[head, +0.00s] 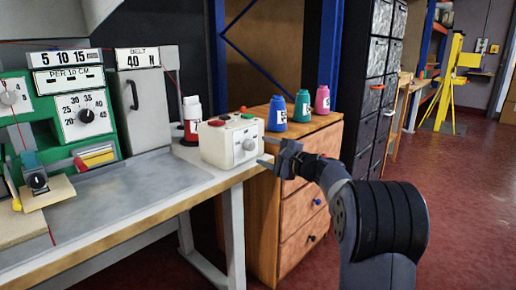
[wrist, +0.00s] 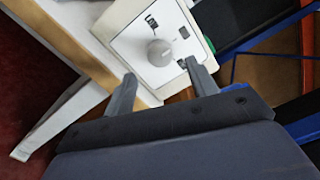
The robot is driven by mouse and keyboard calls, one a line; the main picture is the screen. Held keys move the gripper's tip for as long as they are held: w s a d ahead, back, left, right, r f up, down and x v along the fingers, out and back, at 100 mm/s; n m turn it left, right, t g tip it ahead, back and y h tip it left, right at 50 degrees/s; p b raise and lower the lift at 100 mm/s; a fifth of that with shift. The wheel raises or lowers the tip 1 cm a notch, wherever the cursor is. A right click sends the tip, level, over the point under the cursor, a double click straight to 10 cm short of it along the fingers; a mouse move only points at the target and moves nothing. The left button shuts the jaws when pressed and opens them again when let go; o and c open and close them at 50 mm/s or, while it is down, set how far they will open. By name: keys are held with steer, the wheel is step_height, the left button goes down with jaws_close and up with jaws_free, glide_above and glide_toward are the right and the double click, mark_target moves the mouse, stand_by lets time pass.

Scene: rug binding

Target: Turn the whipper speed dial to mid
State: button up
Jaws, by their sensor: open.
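A cream control box (head: 222,144) stands at the right end of the bench. Its front face carries a round grey dial (head: 249,144), which shows larger in the wrist view (wrist: 160,52). Small dark labels surround the dial, one seeming to read LOW; the dial's pointer setting is too unclear to tell. My gripper (head: 273,157) is open and empty, just in front and to the right of the box. In the wrist view its two fingers (wrist: 160,72) point toward the dial, one on each side below it. They appear apart from the dial.
Red and green buttons top the box. A red-and-white bottle (head: 192,118) stands behind it. A wooden drawer cabinet (head: 303,192) with blue, green and pink bottles stands close right of the bench. A green machine (head: 60,125) with another dial is at left. Open floor lies at right.

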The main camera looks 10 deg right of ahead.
mark_target(253, 147)
steer(key=v, duration=0.6)
steer(key=shift+p, duration=0.4)
steer(key=b+x, duration=0.1)
steer(key=x, duration=1)
steer(key=shift+b, duration=0.4)
steer(key=shift+s, duration=0.1)
